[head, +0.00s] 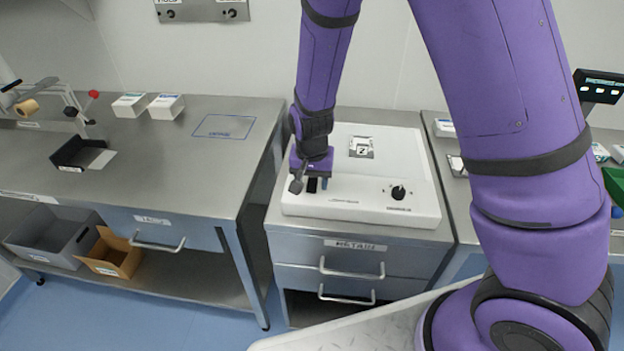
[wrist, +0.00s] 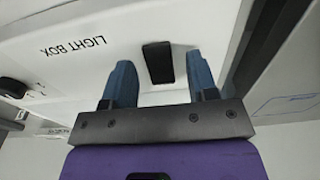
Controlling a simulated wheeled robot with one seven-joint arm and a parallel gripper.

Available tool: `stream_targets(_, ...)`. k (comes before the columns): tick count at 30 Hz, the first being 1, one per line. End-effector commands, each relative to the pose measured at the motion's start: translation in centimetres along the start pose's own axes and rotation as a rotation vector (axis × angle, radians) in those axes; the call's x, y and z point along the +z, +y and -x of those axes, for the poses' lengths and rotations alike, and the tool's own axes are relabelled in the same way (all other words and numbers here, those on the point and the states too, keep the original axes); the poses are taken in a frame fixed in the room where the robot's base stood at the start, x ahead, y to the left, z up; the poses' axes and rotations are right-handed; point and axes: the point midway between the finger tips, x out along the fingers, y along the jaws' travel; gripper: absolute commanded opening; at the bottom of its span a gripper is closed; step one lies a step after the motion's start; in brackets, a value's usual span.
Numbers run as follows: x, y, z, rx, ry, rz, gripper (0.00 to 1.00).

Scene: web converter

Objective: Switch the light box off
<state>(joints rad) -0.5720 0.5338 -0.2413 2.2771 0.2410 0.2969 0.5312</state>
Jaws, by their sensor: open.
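The light box (head: 362,207) is a white slab on a steel cabinet in the middle of the head view. Its white face, printed LIGHT BOX, also shows in the wrist view (wrist: 60,75). A black rocker switch (wrist: 158,62) sits on that face. In the head view the switch (head: 312,185) is small and partly covered by my gripper. My gripper (wrist: 160,85) is open and empty, with its two blue fingertips on either side of the switch in the picture. I cannot tell whether the fingertips touch the face. The switch's on or off position is not clear.
A black knob (head: 398,192) is on the right of the light box front, and a small card marked 2 (head: 361,148) lies on top. A steel bench (head: 190,160) stands to the left across a narrow gap. Drawers (head: 350,268) are below.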

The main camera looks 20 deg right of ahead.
Motion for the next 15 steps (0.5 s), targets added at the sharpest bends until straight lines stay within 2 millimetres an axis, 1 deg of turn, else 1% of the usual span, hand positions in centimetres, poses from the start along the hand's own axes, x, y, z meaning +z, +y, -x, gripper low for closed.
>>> stream_targets(4, 0.0, -0.1, 0.7, -0.002, 0.002, 0.001, 0.53)
stream_targets(7, 0.0, -0.1, 1.9, -0.003, 0.002, 0.002, 0.53)
stream_targets(15, 0.0, -0.1, 6.8, -0.005, 0.003, 0.002, 0.53)
